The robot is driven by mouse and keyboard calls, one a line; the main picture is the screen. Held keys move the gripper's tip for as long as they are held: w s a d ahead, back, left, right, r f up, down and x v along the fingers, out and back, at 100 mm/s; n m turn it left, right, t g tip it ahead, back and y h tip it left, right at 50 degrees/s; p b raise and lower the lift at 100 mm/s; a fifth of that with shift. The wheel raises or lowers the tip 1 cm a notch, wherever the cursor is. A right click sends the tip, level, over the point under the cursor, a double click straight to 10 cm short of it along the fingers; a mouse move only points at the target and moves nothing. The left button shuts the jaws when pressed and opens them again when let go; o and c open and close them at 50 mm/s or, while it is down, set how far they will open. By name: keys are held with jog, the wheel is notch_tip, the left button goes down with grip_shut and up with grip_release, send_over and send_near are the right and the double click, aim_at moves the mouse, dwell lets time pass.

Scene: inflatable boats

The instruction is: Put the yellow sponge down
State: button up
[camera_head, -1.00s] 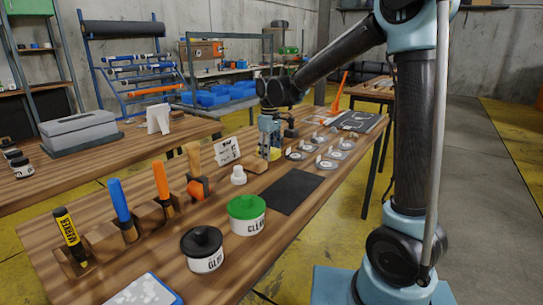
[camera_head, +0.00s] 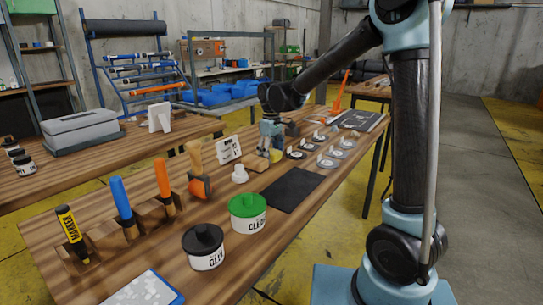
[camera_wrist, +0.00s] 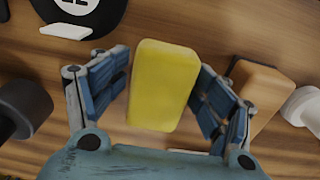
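The yellow sponge (camera_wrist: 163,85) is upright between the two fingers of my gripper (camera_wrist: 164,75) in the wrist view.
A tan block (camera_wrist: 250,97) and a white bottle (camera_wrist: 305,107) are right of my gripper in the wrist view. A black mat (camera_head: 294,189), green-lidded tub (camera_head: 247,213) and black-lidded jar (camera_head: 204,246) are nearer.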

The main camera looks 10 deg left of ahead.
aim_at(271, 151)
jog(key=shift+r, duration=0.2)
notch_tip(271, 151, up, 13)
jog(key=s+d+m, duration=0.2)
jog(key=d+m, duration=0.1)
jog(key=d, duration=0.9)
jog(key=s+d+f+m+t, duration=0.1)
jog(key=s+d+f+m, duration=0.4)
jog(key=d, duration=0.6)
jog(key=s+d+f+m+t, duration=0.1)
jog(key=s+d+f, duration=0.3)
jog(key=s+d, duration=0.45)
jog(key=s+d+f+m, duration=0.4)
jog(key=s+d+f, duration=0.3)
jog(key=f, duration=0.3)
jog(key=shift+s+d, duration=0.35)
jog(key=shift+d, duration=0.55)
